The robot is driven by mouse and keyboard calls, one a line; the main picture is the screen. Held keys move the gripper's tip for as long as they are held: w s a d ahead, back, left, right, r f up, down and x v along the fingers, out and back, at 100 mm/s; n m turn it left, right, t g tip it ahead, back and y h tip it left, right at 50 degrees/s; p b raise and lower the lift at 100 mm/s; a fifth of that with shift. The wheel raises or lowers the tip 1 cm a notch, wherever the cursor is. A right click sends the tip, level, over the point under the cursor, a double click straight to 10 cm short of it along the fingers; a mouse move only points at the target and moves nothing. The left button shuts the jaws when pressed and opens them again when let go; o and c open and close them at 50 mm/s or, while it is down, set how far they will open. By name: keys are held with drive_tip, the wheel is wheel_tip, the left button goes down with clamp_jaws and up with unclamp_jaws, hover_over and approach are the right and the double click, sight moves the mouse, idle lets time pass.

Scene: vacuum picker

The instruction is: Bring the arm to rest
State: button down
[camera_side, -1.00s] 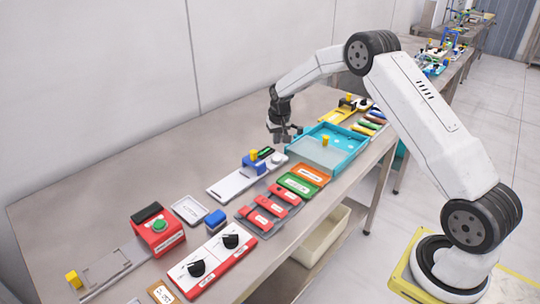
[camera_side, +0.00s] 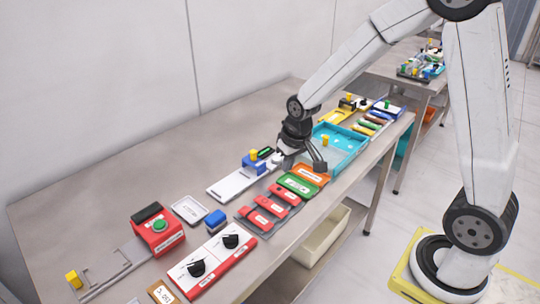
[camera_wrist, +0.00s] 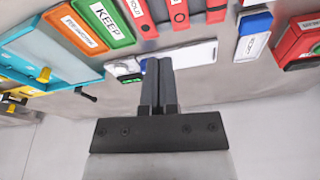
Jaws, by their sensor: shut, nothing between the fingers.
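My gripper (camera_side: 303,158) hangs over the workbench in the side view, near the white base plate with the blue block and the turquoise tray. In the wrist view its two fingers (camera_wrist: 159,68) are together with nothing between them. My arm reaches in from the right, bent at the elbow. The gripper hides part of the tray's near corner and the plate's far end in the side view. I cannot tell its exact height above the bench.
The turquoise tray (camera_side: 356,142) stands beside the gripper. Orange and green labelled plates (camera_side: 297,184) and several red pieces (camera_side: 268,207) lie nearer. A red box with a green button (camera_side: 158,229) stands left. The bench (camera_side: 110,185) is clear along the wall.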

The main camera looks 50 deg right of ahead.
drive_tip(key=s+a+n, duration=0.2)
drive_tip(key=s+a, duration=0.2)
drive_tip(key=s, duration=0.8)
drive_tip(key=shift+a+f, duration=0.15)
drive_tip(key=shift+a, duration=0.05)
